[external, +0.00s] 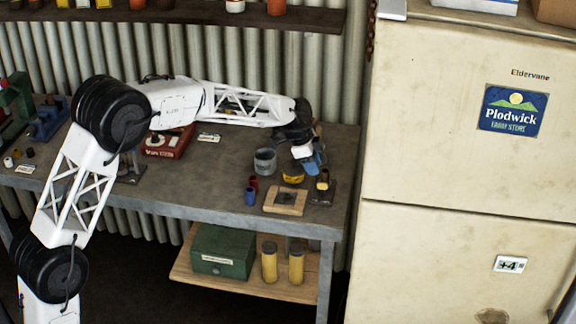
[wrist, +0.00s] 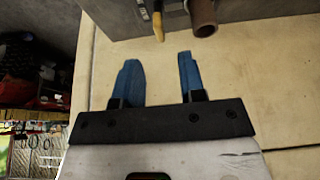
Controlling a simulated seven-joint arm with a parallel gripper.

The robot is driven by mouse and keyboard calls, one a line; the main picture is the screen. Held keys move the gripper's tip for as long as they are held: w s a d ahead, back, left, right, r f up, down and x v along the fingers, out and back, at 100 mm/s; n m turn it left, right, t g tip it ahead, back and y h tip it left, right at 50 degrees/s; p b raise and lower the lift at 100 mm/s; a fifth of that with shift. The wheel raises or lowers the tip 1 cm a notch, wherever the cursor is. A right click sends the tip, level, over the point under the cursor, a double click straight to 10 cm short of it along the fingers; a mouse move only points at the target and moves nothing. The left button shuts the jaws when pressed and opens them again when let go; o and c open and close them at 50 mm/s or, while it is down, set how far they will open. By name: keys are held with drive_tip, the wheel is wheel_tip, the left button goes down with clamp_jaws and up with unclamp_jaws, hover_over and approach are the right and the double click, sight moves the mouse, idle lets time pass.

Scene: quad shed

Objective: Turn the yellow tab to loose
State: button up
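The yellow tab (wrist: 158,26) shows at the top edge of the wrist view, hanging from a grey metal fixture beside a brown tube (wrist: 203,18). My gripper (wrist: 161,68) has two blue fingers, spread apart with nothing between them. The tab lies beyond the fingertips, roughly in line with the gap and apart from them. In the external view my gripper (external: 313,164) is low over the right end of the bench, just above and left of the dark fixture (external: 322,190) with its brown tube. I cannot pick out the tab clearly there.
A grey tin (external: 265,161), a yellow round object (external: 293,178), red and blue small cylinders (external: 250,196) and a wooden block with a dark plate (external: 286,201) crowd the bench end. A cream fridge (external: 460,150) stands close on the right. The bench's middle is clearer.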

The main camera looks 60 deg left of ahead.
sight(322, 183)
drive_tip(key=shift+x, duration=3.4)
clamp_jaws()
